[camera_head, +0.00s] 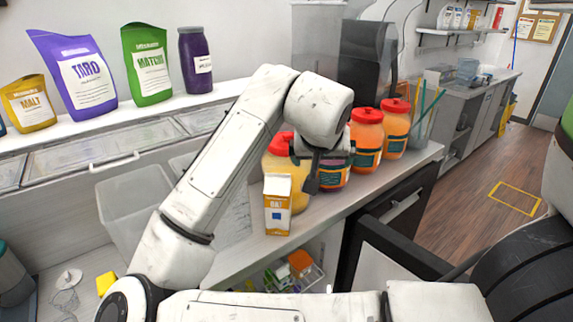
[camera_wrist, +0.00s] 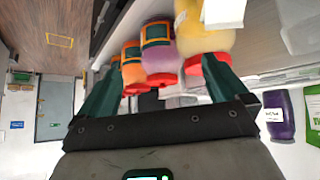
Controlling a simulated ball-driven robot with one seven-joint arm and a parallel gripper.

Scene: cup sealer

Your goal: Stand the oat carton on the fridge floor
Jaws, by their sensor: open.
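The oat carton (camera_head: 277,207) is a small orange and white carton with a gabled white top. It stands upright on the counter (camera_head: 335,197) near its front edge, in front of a yellow jar. In the wrist view, a white piece of what looks like the carton (camera_wrist: 226,12) shows at the top edge, beyond the fingers. My gripper (camera_head: 308,178) is just right of the carton in the head view, partly hidden by my wrist. In the wrist view my gripper (camera_wrist: 160,68) is open, with nothing held between its fingers. The fridge floor cannot be made out clearly.
Several red-lidded jars (camera_head: 366,138) line the counter behind and right of the carton. An open black-framed door (camera_head: 375,268) stands below the counter. A basket of small items (camera_head: 293,272) sits low beneath it. Pouches (camera_head: 72,75) stand on the left ledge. Wooden floor is clear at right.

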